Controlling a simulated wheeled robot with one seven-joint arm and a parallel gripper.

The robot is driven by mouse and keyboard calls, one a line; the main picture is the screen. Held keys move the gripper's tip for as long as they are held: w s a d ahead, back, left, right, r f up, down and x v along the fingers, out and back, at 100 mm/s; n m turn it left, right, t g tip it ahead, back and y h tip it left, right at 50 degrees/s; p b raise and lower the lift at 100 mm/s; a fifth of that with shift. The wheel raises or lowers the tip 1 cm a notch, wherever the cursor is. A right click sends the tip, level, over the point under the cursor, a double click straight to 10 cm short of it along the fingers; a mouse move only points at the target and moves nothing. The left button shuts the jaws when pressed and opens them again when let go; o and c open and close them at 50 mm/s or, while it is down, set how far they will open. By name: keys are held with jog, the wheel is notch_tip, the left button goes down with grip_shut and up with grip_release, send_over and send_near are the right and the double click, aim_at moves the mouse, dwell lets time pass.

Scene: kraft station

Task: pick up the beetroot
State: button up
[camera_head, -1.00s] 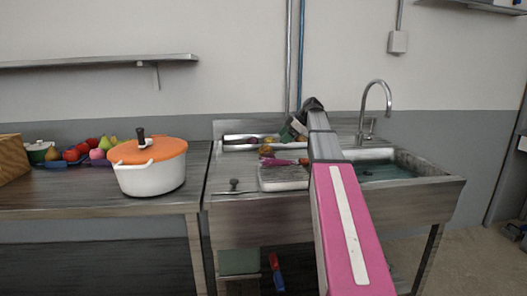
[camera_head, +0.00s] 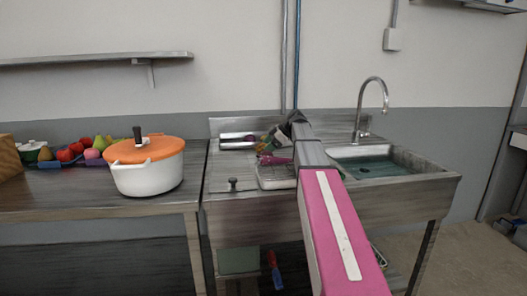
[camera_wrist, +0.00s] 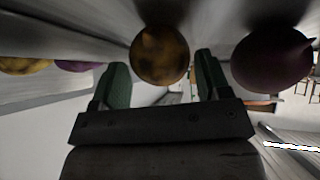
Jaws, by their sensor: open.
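A dark purple round thing with a pointed tip, which looks like the beetroot (camera_wrist: 272,58), is at the right in the wrist view, outside my right finger. My gripper (camera_wrist: 162,80) is open, with green finger pads. A mottled yellow-brown round thing (camera_wrist: 160,55) shows between and beyond the fingertips; I cannot tell whether they touch it. In the head view my gripper (camera_head: 280,136) is low over the back of the sink unit's drainboard, partly hidden by my arm. I cannot make out the beetroot for certain there.
A yellow thing (camera_wrist: 25,65) and a purple thing (camera_wrist: 75,66) lie at the left in the wrist view. A white pot (camera_head: 147,172) with an orange lid stands on the left table. The sink basin (camera_head: 372,165) and tap (camera_head: 384,95) are right of my arm.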

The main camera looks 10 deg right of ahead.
aim_at(264, 145)
jog(key=shift+x, duration=1)
jog(key=c, duration=0.6)
jog(key=shift+r, duration=0.1)
jog(key=shift+r, duration=0.45)
jog(key=r, duration=0.2)
jog(key=s+r, duration=0.1)
jog(key=shift+a+r, duration=0.35)
jog(key=s+a+r, duration=0.4)
jog(key=a, duration=0.1)
jog(key=s+a+r, duration=0.2)
jog(key=s, duration=0.1)
jog(key=shift+s+a+r, duration=0.1)
jog(key=shift+a, duration=0.2)
